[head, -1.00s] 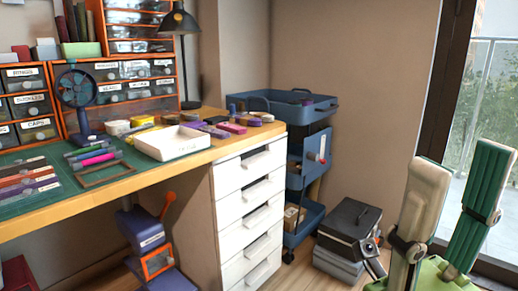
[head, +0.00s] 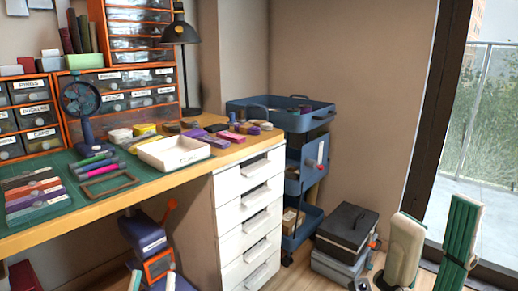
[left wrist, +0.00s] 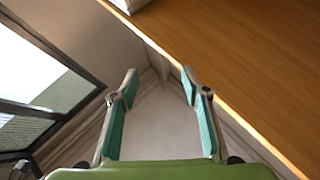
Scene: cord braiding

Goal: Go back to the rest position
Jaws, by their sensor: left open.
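The fingertips of my left gripper (head: 153,281) show at the bottom edge of the head view, below the desk edge and in front of the blue stand. In the left wrist view the left gripper (left wrist: 160,78) is open, with its two teal-padded fingers apart and nothing between them. My right gripper (head: 433,212) stands at the lower right of the head view, its fingers pointing up and apart. It is open and empty, right of the dark boxes. Its lower part is cut off by the frame.
The desk (head: 130,206) holds a green mat, several cords, a white tray (head: 173,163), a fan (head: 83,105) and a lamp. White drawers (head: 247,204), a blue cart (head: 303,148) and dark boxes (head: 345,232) stand to its right. A glass door (head: 480,120) is at the far right.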

